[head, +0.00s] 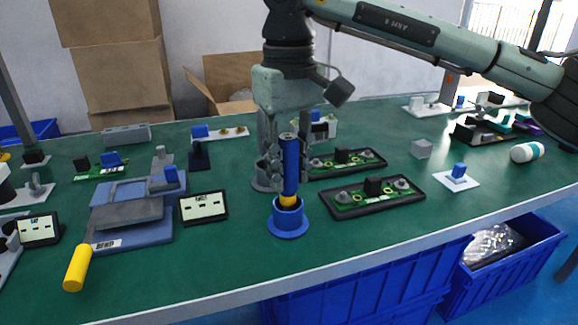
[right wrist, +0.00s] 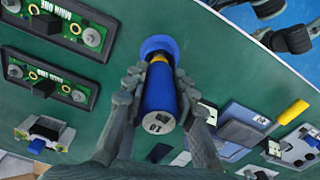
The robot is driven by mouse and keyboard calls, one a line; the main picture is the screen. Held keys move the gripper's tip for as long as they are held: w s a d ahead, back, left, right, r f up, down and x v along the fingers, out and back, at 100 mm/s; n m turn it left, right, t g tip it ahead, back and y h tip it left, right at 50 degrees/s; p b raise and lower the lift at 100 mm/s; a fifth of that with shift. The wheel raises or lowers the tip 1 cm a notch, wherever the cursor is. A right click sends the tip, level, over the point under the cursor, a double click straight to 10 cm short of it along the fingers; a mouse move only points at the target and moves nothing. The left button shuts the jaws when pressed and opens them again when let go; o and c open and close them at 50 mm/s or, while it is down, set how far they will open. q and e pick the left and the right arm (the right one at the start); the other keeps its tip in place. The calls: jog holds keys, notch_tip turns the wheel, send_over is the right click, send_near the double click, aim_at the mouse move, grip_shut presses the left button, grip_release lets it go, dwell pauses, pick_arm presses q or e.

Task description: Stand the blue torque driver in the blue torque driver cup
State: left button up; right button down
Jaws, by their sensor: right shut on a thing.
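The blue torque driver (head: 290,165) stands upright with its yellow lower part at the mouth of the blue torque driver cup (head: 288,227). In the right wrist view the driver (right wrist: 160,92) points down toward the cup (right wrist: 159,45), whose rim shows behind its yellow band. How deep the tip sits in the cup is hidden. My right gripper (head: 279,172) is shut on the driver's blue body from above; its fingers (right wrist: 150,85) lie on both sides of it in the right wrist view. My left gripper is not seen in the head view.
Two black trays with green boards (head: 372,197) lie right of the cup. A label plate (head: 203,207) and a blue-grey fixture (head: 130,212) lie left. The green table (head: 215,262) is clear in front of the cup.

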jog(key=c, duration=1.2)
grip_release()
jog(key=shift+o, duration=0.2)
